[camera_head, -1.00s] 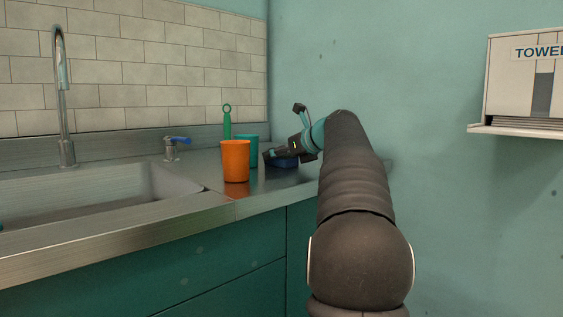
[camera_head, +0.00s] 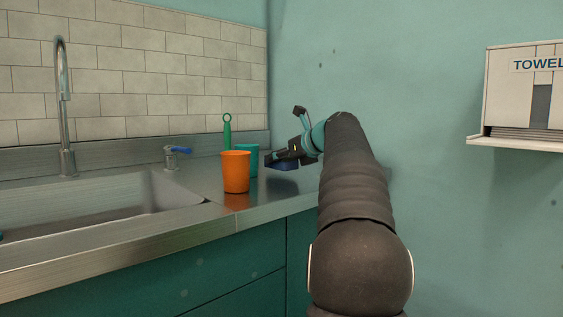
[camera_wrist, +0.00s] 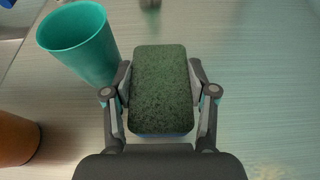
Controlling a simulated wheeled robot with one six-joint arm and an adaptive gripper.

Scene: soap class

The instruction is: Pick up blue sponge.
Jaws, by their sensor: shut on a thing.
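The sponge has a dark green scrubbing face (camera_wrist: 160,90) and a thin blue edge showing at its near end in the wrist view. My gripper (camera_wrist: 160,76) is shut on the sponge, with one finger against each long side. The sponge appears to be held slightly above the metal counter (camera_wrist: 260,90). Its underside is hidden.
A teal cup (camera_wrist: 85,45) stands close left of the sponge, a green-handled brush (camera_head: 227,128) rising behind it. An orange cup (camera_head: 236,172) stands nearer. The sink (camera_head: 90,200) and tap (camera_head: 64,110) are left. The wall and towel dispenser (camera_head: 520,95) are right.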

